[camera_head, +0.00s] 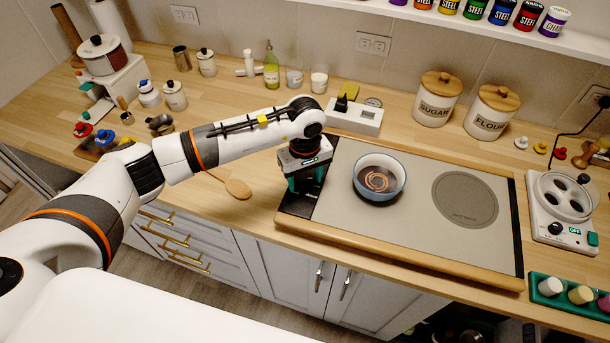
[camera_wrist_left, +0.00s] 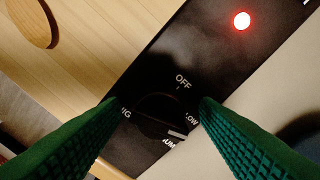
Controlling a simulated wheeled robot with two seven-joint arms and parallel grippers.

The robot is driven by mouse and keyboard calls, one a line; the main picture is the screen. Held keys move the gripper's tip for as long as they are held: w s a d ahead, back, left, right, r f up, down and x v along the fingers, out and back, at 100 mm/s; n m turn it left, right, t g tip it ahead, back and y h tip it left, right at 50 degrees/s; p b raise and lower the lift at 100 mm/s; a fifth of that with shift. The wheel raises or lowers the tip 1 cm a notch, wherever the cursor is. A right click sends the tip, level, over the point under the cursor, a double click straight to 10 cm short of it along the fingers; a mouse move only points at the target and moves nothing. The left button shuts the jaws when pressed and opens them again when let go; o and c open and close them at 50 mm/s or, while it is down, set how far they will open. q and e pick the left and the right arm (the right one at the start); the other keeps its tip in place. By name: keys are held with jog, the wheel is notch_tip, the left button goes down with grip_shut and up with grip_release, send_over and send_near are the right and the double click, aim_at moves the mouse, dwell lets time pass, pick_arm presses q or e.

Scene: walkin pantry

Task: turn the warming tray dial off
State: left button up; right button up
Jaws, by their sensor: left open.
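The warming tray (camera_head: 415,250) is a flat grey plate with wooden edges on the counter. A black control strip runs along its left end, mostly under my left gripper (camera_head: 303,188). In the left wrist view, the black dial (camera_wrist_left: 158,103) sits between the open green fingers of my left gripper (camera_wrist_left: 155,115); I cannot tell whether they touch it. OFF is printed above the dial, LOW at right, a partly hidden medium label below and HIGH, cut off, at left. A white pointer mark (camera_wrist_left: 177,135) lies at lower right, between LOW and medium. A red light (camera_wrist_left: 242,20) is lit.
A blue bowl (camera_head: 379,178) of dark contents stands on the tray, beside a dark round mark (camera_head: 465,199). A wooden spoon (camera_head: 237,187) lies left of the tray. A white appliance (camera_head: 354,117) stands behind it, and a white device with cups (camera_head: 561,205) at right.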

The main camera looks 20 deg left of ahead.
pick_arm(q)
jog(key=shift+c, duration=0.4)
jog(key=c, duration=0.9)
pick_arm(e)
jog(key=shift+s+d+f, duration=0.1)
jog(key=shift+s, duration=0.25)
jog(key=shift+f, duration=0.1)
